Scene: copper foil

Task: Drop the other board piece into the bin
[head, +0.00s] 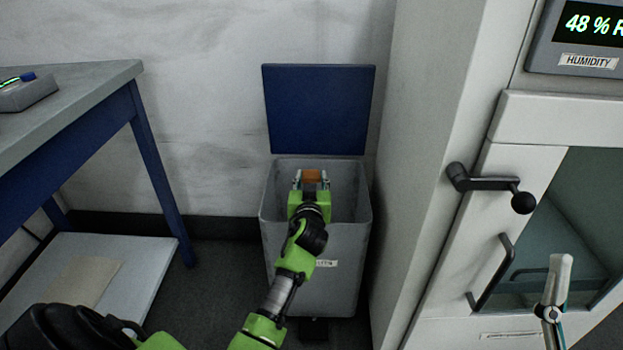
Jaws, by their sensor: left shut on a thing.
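My left gripper (312,184) is shut on a small copper-brown board piece (312,175). It holds the piece over the open mouth of the grey bin (343,245). The bin stands on the floor against the wall, and its blue lid (319,110) is raised upright behind it. The arm hides part of the bin's front and its label, and the bin's bottom inside cannot be seen. My right gripper is not in view.
A blue-legged table (95,97) with a lower shelf (130,260) stands at the left. A white cabinet (435,150) with a black handle (492,272) and a crank lever (490,184) stands close at the bin's right. A humidity display (590,35) shows above.

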